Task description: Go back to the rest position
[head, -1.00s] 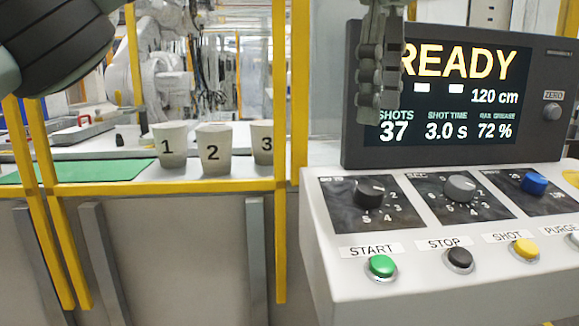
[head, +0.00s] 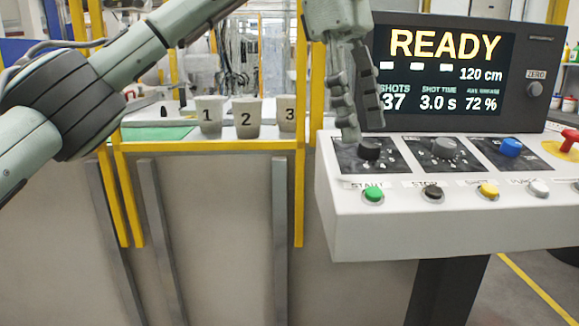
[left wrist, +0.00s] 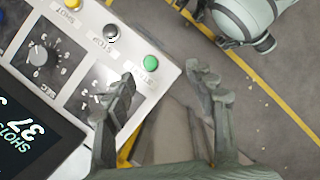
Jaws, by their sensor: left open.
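My left gripper (head: 361,128) hangs fingers down at the left end of the control console (head: 430,235), in front of the first black knob and beside the screen. It is open and empty; in the left wrist view its spread fingers (left wrist: 160,74) have nothing between them, with one finger over the console's edge. I cannot tell whether a fingertip touches the knob panel. My left arm (head: 130,65) reaches in from the left. My right gripper is not in view.
The screen (head: 445,68) reads READY. Below are knobs, a green START button (head: 373,195), a black STOP button (head: 433,193) and a yellow button (head: 488,191). A red switch (head: 569,140) is at right. Numbered cups (head: 245,118) stand behind yellow rails (head: 210,145).

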